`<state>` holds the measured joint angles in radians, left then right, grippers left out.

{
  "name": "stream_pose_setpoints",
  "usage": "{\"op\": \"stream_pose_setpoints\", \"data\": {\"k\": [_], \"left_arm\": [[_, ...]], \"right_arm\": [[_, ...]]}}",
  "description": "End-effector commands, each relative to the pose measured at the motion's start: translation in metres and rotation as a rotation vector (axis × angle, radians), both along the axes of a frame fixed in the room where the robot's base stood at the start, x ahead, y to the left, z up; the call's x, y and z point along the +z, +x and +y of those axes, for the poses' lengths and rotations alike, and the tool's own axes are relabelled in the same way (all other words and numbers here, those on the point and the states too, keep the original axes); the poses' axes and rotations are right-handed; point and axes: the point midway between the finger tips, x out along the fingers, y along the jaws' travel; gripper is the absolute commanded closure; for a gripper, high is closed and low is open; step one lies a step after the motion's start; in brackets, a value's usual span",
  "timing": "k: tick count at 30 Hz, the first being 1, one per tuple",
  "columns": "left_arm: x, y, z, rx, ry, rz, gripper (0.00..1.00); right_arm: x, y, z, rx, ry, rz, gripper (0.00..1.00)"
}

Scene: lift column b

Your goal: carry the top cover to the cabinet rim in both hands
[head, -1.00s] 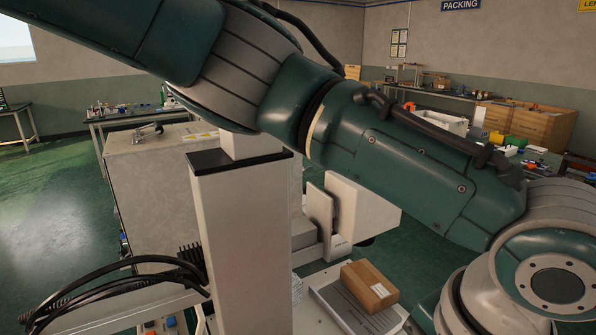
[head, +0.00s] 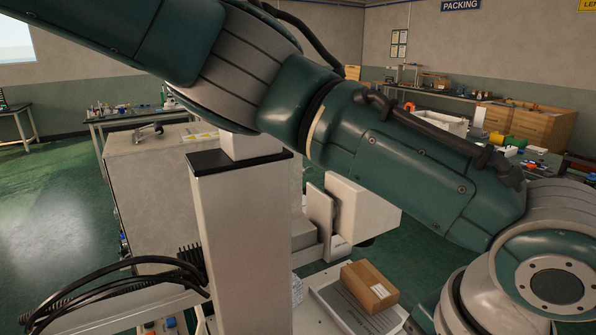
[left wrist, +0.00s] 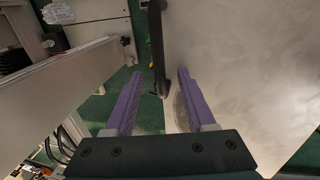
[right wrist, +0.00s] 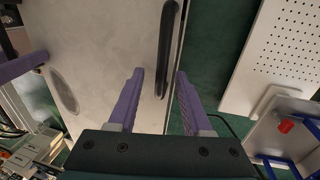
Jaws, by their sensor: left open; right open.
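The top cover appears as a broad grey metal panel in the left wrist view (left wrist: 235,70) and the right wrist view (right wrist: 95,60). It has a black bar handle near each side edge, one in the left wrist view (left wrist: 156,45) and one in the right wrist view (right wrist: 168,45). My left gripper (left wrist: 159,73) is open, with a handle's end between its purple fingers in the picture. My right gripper (right wrist: 160,72) is open, with the other handle likewise between its fingers. Contact cannot be told. A grey cabinet (head: 155,195) stands left in the head view.
My arm and column block much of the head view. A cardboard box (head: 370,287) lies on a tray at the lower middle. A white perforated panel (right wrist: 285,50) is right in the right wrist view. A pale beam (left wrist: 65,85) is left in the left wrist view.

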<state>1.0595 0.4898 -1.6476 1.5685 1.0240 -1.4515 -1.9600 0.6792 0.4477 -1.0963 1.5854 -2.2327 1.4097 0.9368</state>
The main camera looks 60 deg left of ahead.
Motion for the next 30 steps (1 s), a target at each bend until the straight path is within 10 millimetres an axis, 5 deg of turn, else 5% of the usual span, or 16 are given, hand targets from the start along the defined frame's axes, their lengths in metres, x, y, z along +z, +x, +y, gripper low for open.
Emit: {"op": "stream_pose_setpoints", "data": {"k": [4, 10, 19, 30], "left_arm": [[-0.0011, -0.0008, -0.0019, -0.002, -0.006, 0.001, 0.19], [-0.0026, -0.0018, -0.0022, -0.002, -0.007, 0.004, 0.19], [-0.0031, -0.0023, -0.0023, -0.003, -0.007, 0.005, 0.19], [-0.0036, -0.0027, -0.0022, -0.003, -0.006, 0.006, 0.19]], "right_arm": [[-0.0002, 0.0001, 0.0002, 0.0, 0.0, 0.0, 0.51], [-0.0014, -0.0005, -0.0002, 0.0, -0.001, 0.001, 0.49], [-0.0011, -0.0002, -0.0001, 0.0, 0.0, 0.001, 0.16], [-0.001, 0.0, 0.0001, 0.0, 0.0, 0.0, 0.16]]}}
